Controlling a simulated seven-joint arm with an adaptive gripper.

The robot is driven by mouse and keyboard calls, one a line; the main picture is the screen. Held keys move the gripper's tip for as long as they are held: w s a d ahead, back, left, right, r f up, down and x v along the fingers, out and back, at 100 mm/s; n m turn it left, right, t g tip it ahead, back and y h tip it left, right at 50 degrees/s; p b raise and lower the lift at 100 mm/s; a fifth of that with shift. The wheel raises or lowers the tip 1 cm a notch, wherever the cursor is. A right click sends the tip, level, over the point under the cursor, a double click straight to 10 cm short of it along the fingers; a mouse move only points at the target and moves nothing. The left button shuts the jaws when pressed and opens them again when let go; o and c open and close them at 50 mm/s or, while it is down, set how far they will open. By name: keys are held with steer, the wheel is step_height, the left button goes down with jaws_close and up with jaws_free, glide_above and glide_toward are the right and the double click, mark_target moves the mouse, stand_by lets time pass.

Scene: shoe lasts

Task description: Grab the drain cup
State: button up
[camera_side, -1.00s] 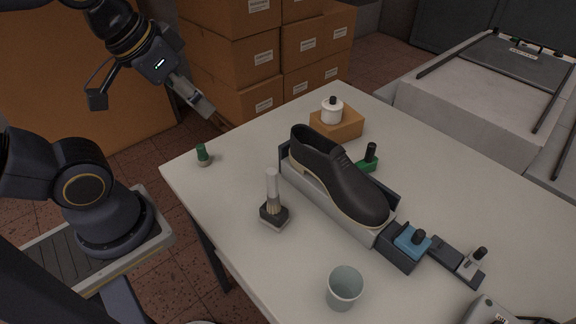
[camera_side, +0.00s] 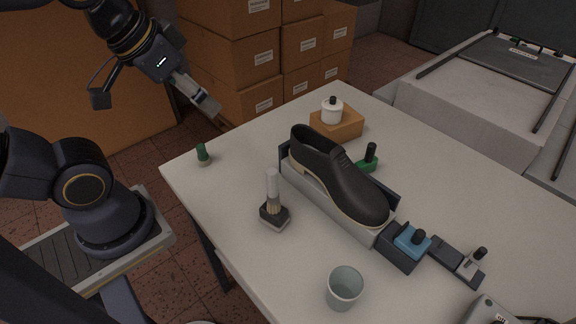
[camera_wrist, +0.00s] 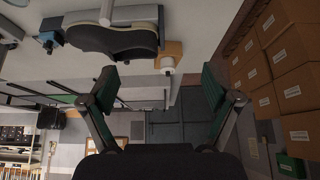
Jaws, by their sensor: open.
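The drain cup (camera_side: 344,287), a pale grey-blue open cup, stands upright on the table near its front edge in the side view. I cannot make it out in the wrist view. My gripper (camera_side: 208,106) is raised above the table's far left corner in the side view, well away from the cup. In the wrist view my gripper (camera_wrist: 160,88) has its two green-padded fingers spread wide with nothing between them.
A dark shoe (camera_side: 338,178) on a long holder fills the table's middle. A brush (camera_side: 273,205) stands upright between the shoe and the left edge. A blue-topped block (camera_side: 410,243) lies right of the cup. Boxes (camera_side: 235,60) are stacked behind.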

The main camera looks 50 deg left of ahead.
steer(key=w+d+m+t+h, duration=0.2)
steer(key=w+d+m+t, duration=0.15)
steer(key=w+d, duration=0.7)
steer(key=m+g+h, duration=0.4)
steer(key=m+g, duration=0.2)
steer(key=m, duration=0.2)
glide_above(344, 289)
steer(key=s+a, duration=0.2)
steer(key=s, duration=0.2)
step_height(344, 289, down, 21)
steer(key=shift+n+y, duration=0.25)
steer(key=shift+y, duration=0.05)
steer(key=x, duration=0.6)
steer(key=shift+w+f, duration=0.2)
steer(key=shift+w, duration=0.1)
steer(key=shift+c, duration=0.3)
steer(key=c, duration=1)
